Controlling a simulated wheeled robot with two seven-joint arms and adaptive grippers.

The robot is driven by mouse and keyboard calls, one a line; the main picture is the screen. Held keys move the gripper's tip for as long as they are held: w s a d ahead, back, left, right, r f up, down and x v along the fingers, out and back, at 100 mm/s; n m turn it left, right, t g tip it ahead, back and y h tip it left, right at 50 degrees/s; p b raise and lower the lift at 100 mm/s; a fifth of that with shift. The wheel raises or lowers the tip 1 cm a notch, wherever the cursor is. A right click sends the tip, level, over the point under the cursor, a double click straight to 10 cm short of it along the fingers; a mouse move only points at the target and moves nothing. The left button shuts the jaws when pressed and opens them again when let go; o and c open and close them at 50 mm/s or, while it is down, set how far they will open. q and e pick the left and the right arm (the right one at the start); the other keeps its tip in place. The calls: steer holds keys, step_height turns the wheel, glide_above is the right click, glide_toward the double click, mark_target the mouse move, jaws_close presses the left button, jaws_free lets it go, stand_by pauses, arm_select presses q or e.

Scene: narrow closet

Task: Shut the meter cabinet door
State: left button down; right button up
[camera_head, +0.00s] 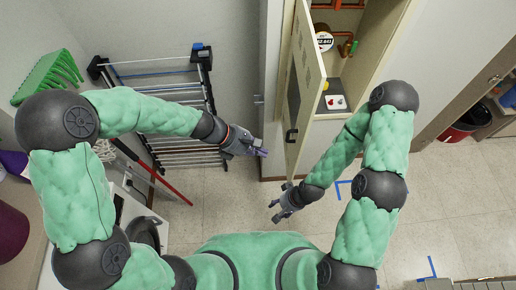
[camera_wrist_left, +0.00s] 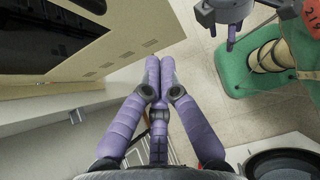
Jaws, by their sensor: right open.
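The meter cabinet (camera_head: 375,50) is open on the back wall. The door also fills the upper left of the left wrist view (camera_wrist_left: 130,45). My left gripper (camera_head: 264,152) is left of the door's free edge, fingers together and empty; its purple fingertips (camera_wrist_left: 160,62) meet near the door in the left wrist view. My right gripper (camera_head: 277,210) is open and empty, nearer to me than the door's lower end.
A folded drying rack (camera_head: 165,95) leans at the left wall, with a red-handled tool (camera_head: 155,173) beside it. A red bin (camera_head: 462,125) stands at right. Floor below the cabinet is clear.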

mark_target(294, 160)
arm_select(q)
steer(key=d+f, duration=0.1)
steer(key=d, duration=0.1)
steer(key=d+f, duration=0.2)
steer(key=d, duration=0.1)
steer(key=d+f, duration=0.1)
steer(key=d, duration=0.2)
steer(key=shift+d+f+b, duration=0.15)
steer(key=shift+f+b, duration=0.05)
steer(key=shift+b, duration=0.1)
